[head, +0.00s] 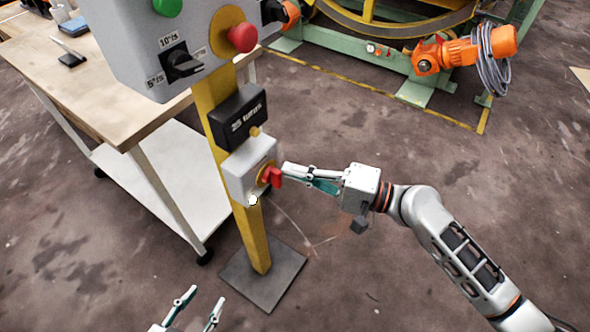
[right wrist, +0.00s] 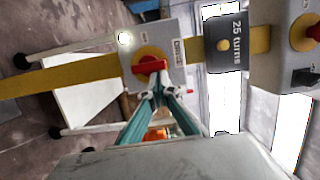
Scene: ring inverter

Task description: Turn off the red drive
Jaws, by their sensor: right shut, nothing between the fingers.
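The red drive switch (head: 271,176) is a red rotary handle on a yellow plate, on the side of a small grey box (head: 238,172) low on the yellow post. In the right wrist view the red handle (right wrist: 149,66) lies crosswise in the picture. My right gripper (head: 285,172) is shut and empty, its fingertips right at the handle. In the right wrist view the fingertips (right wrist: 158,90) overlap the handle's edge; I cannot tell whether they touch it. My left gripper (head: 203,305) is open and empty at the bottom of the head view, well away from the post.
Above the switch box are a black "25 turns" box (head: 238,117) and a grey control panel (head: 135,40) with a red button (head: 243,37), green button and black selector. A wooden-topped table (head: 100,92) stands left.

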